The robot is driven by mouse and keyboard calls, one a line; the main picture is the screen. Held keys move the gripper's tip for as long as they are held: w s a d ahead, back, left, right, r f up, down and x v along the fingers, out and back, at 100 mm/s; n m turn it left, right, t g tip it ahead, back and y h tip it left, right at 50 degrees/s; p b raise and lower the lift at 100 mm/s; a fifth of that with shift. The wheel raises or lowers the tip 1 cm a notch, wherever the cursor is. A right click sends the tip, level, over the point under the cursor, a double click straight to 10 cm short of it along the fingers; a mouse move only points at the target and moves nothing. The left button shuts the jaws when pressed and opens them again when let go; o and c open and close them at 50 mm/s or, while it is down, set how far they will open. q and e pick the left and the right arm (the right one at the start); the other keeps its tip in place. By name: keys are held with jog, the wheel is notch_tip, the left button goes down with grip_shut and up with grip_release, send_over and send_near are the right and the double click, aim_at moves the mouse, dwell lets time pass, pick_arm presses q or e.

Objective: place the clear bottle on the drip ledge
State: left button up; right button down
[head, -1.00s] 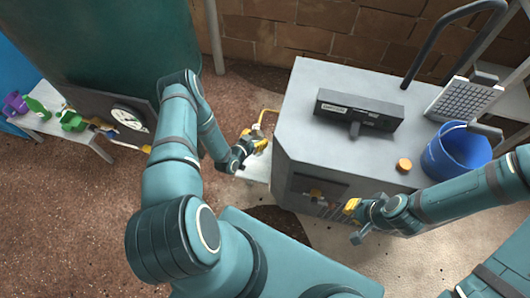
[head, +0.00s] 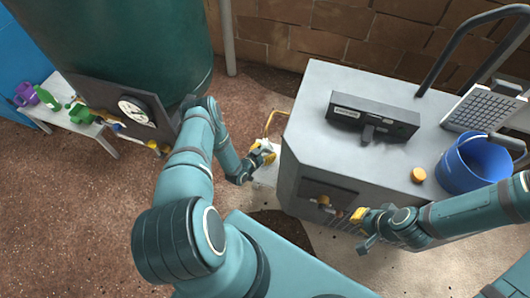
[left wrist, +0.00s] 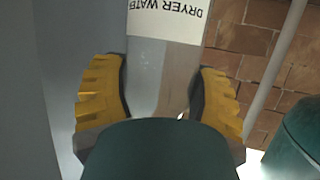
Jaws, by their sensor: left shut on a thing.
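My left gripper (head: 262,155) is shut on the clear bottle, at the left side of the grey cabinet. In the left wrist view the clear bottle (left wrist: 158,80) stands between the two yellow fingers, with a white label reading "DRYER WATE…". A pale ledge (head: 266,179), which looks like the drip ledge, juts from the cabinet's left side just below this gripper. I cannot tell whether the bottle touches it. My right gripper (head: 358,216) is in front of the cabinet near its dark recessed panel; its finger opening is unclear.
The grey cabinet (head: 310,115) carries a black device (head: 372,115), an orange cap (head: 418,175) and a blue bucket (head: 474,165). A yellow pipe (head: 268,122) rises behind the ledge. At left, a bench (head: 88,128) holds purple and green items beside a large green tank (head: 120,40).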

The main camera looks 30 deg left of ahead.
pick_arm(q)
jog(key=shift+f, duration=0.1)
jog(key=o, duration=1.1)
jog(key=shift+r, duration=0.25)
jog(key=p+v, duration=0.3)
jog(key=v, duration=0.9)
jog(key=shift+d, duration=0.1)
